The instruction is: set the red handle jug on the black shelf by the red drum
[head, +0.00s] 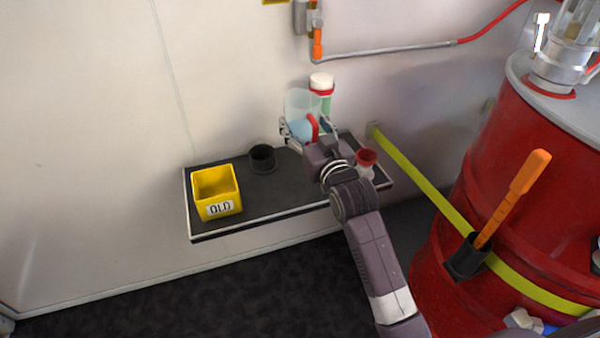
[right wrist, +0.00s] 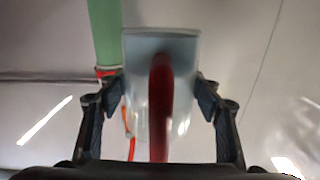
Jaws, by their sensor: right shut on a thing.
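The clear jug (head: 301,103) with a red handle and bluish liquid is in the grip of my right gripper (head: 303,132), at the back of the black shelf (head: 285,189). In the right wrist view the jug (right wrist: 178,80) sits between the two fingers with its red handle toward the camera. I cannot tell whether its base touches the shelf. The red drum (head: 442,235) stands to the right of the shelf. My left gripper is not in view.
A yellow box marked OLD (head: 217,192) and a black cup (head: 263,159) stand on the shelf's left half. A green bottle with white cap (head: 322,84) is behind the jug. A red funnel-like piece (head: 366,159) is beside my wrist. A yellow strap (head: 425,184) runs to the drum.

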